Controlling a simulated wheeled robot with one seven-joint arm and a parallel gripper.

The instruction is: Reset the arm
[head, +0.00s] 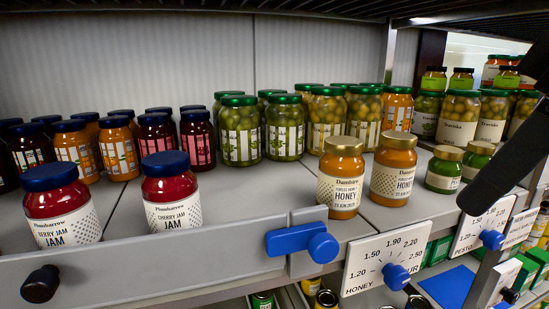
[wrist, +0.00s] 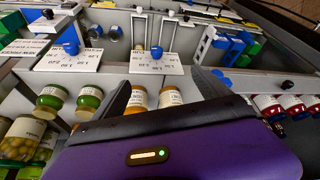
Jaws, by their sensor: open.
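The purple housing of my gripper (wrist: 185,148), with a dark front edge and a small lit strip, fills the bottom of the wrist view. My gripper is open, and no held object shows. In the head view a black part of my arm (head: 508,140) slants in from the right edge, in front of the pesto end of the shelf. The wrist view looks upside down onto the shelf front, with honey jars (wrist: 137,97) just beyond the housing.
Olive jars (head: 241,130) stand behind. Blue knobs (head: 396,277) stick out from price dials. A dark upper shelf (head: 250,8) hangs overhead. Bare shelf (head: 255,210) lies between cherry jam and honey.

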